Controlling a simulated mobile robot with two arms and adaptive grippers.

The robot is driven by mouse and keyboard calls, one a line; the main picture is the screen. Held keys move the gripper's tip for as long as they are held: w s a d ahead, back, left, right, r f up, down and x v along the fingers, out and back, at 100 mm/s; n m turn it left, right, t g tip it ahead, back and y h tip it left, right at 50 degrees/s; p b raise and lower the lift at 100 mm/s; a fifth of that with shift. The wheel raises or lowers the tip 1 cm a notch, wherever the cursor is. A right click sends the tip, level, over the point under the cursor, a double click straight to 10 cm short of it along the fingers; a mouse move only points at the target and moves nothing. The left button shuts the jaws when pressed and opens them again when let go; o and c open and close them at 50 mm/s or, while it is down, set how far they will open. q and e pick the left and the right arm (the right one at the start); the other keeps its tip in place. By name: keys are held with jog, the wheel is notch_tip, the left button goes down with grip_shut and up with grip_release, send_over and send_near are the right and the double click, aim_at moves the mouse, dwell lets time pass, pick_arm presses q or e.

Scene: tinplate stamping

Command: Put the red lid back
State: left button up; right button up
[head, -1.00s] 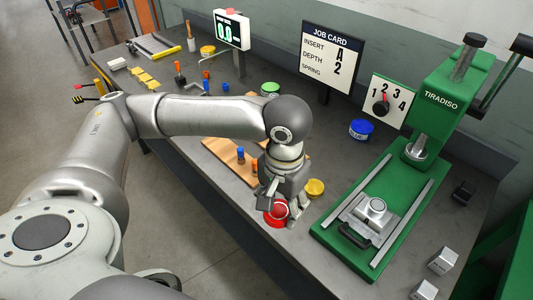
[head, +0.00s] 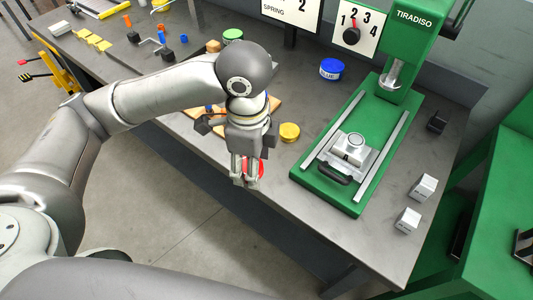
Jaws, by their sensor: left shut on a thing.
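The red lid (head: 259,170) is a small round red shape between the fingers of my left gripper (head: 246,182), near the table's front edge. The gripper points down and is shut on it. The fingers hide much of the red piece, and I cannot tell whether it touches the table or whether a tin is under it. My right gripper is not in view.
A yellow round tin or lid (head: 289,132) stands close by on the right. The green press (head: 330,193) is further right, with a blue tin (head: 331,69) behind. A wooden board (head: 208,127) lies behind my gripper.

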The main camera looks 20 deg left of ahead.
pick_arm(q)
jog(key=w+f, duration=0.3)
jog(key=w, duration=0.1)
jog(key=w+f+p, duration=0.1)
jog(key=w+f, duration=0.1)
jog(key=w, duration=0.2)
jog(key=w+f, duration=0.3)
jog(key=w, duration=0.1)
jog(key=shift+w+a+f+p, duration=0.25)
jog(key=shift+w+f+p, duration=0.05)
jog(key=shift+w+f, duration=0.6)
jog(key=shift+f, duration=0.2)
notch_tip(320, 180, down, 2)
jog(key=shift+f+p, duration=0.1)
jog(key=shift+p, duration=0.45)
jog(key=shift+f, duration=0.3)
jog(key=shift+s+f, duration=0.1)
jog(key=o, duration=0.8)
jog(key=shift+o, duration=0.2)
